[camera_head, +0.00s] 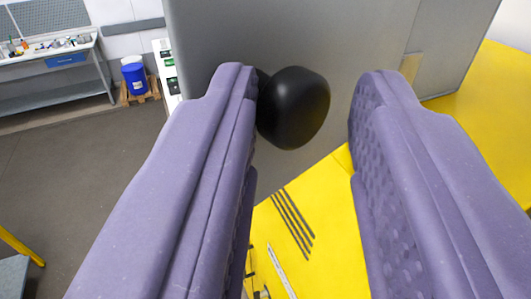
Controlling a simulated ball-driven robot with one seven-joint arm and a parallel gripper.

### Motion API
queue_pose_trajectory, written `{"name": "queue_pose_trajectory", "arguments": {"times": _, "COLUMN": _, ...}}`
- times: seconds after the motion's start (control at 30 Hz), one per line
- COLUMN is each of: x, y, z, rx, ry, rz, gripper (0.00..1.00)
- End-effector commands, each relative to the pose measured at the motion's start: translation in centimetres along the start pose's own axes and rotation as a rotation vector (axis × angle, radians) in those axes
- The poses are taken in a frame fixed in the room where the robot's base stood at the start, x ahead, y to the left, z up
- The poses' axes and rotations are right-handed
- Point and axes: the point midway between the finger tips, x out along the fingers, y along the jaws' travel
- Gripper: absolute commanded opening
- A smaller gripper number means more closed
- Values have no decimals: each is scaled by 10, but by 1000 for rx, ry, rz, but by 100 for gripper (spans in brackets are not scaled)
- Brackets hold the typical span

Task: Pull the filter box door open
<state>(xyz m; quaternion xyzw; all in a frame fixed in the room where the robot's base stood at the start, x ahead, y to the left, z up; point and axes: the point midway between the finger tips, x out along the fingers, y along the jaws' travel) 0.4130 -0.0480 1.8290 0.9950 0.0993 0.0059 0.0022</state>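The filter box door (365,50) is a flat grey panel that fills the upper middle and right of the view. A round black knob (298,108) stands out from it. My gripper (305,95) has two purple padded fingers, spread apart. The knob lies between the fingertips, close to the left finger and clear of the right one. I cannot tell whether the left finger touches it. The left finger hides the knob's left edge and part of the panel.
A yellow surface (315,205) with dark slots lies below and right of the panel. A workbench (50,70) with small items and a blue drum (134,78) on a pallet stand far left. The grey floor (80,165) at left is mostly clear. A yellow rail (20,246) shows at lower left.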

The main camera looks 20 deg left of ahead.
Motion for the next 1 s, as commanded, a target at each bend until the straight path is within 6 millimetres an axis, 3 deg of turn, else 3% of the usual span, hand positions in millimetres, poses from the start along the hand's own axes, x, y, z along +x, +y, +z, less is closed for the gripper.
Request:
{"name": "queue_pose_trajectory", "arguments": {"times": 0.03, "x": 0, "y": 2, "z": -2, "rx": 0, "ry": 4, "rz": 7, "gripper": 40}}
{"name": "queue_pose_trajectory", "arguments": {"times": 0.1, "x": 1, "y": 2, "z": -1, "rx": 0, "ry": 2, "rz": 7, "gripper": 54}}
{"name": "queue_pose_trajectory", "arguments": {"times": 0.77, "x": 1, "y": 2, "z": 4, "rx": -1, "ry": -8, "rz": 5, "gripper": 54}}
{"name": "queue_pose_trajectory", "arguments": {"times": 0.87, "x": -8, "y": 2, "z": 4, "rx": -1, "ry": -6, "rz": 5, "gripper": 54}}
{"name": "queue_pose_trajectory", "arguments": {"times": 1.0, "x": -36, "y": -1, "z": 2, "rx": -1, "ry": -1, "rz": 3, "gripper": 54}}
